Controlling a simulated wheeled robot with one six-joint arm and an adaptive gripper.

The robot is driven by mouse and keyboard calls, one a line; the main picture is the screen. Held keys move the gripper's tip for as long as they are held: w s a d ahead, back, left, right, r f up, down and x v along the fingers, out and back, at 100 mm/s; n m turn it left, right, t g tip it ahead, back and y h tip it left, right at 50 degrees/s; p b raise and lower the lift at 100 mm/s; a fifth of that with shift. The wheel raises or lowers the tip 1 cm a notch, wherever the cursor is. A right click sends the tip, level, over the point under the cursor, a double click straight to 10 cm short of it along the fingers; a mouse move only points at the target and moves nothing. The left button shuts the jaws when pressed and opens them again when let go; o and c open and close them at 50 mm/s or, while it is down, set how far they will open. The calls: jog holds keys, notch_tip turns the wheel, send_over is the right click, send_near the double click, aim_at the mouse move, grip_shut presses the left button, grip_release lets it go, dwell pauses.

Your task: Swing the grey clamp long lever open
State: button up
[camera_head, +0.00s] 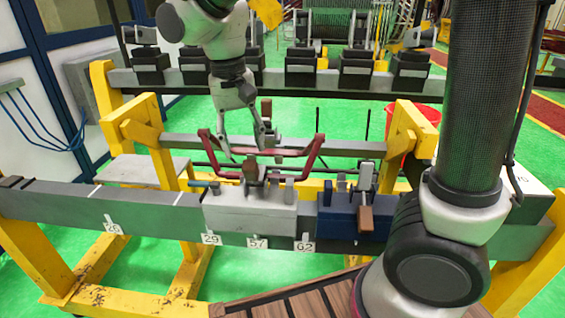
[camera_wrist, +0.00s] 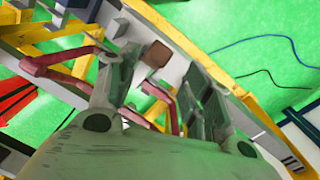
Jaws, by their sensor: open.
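The grey clamp (camera_head: 250,212) is a pale grey block on the long dark rail, with small levers and posts on top. A short brown-ended piece (camera_head: 250,168) sits on it, just below my gripper (camera_head: 248,152). Another brown handle end (camera_head: 266,108) stands upright behind my gripper; its lower part is hidden, so I cannot tell how it joins the clamp. My gripper points down over the clamp with its fingers apart. In the wrist view a brown block (camera_wrist: 158,54) shows between the two fingers (camera_wrist: 162,75), without visible contact.
A blue clamp (camera_head: 340,215) with a brown-handled lever (camera_head: 366,212) stands to the right on the rail (camera_head: 150,207). Yellow supports (camera_head: 408,125) flank the coil. Labels hang along the rail's front.

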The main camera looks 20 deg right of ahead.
aim_at(250, 168)
jog(key=shift+d+r+m, duration=0.15)
jog(key=shift+m, duration=0.75)
jog(key=shift+d+f, duration=0.1)
jog(key=shift+f, duration=0.2)
jog(key=f, duration=0.7)
jog(key=shift+s+d+f, duration=0.1)
jog(key=shift+d, duration=0.25)
jog(key=shift+c, duration=0.3)
grip_shut()
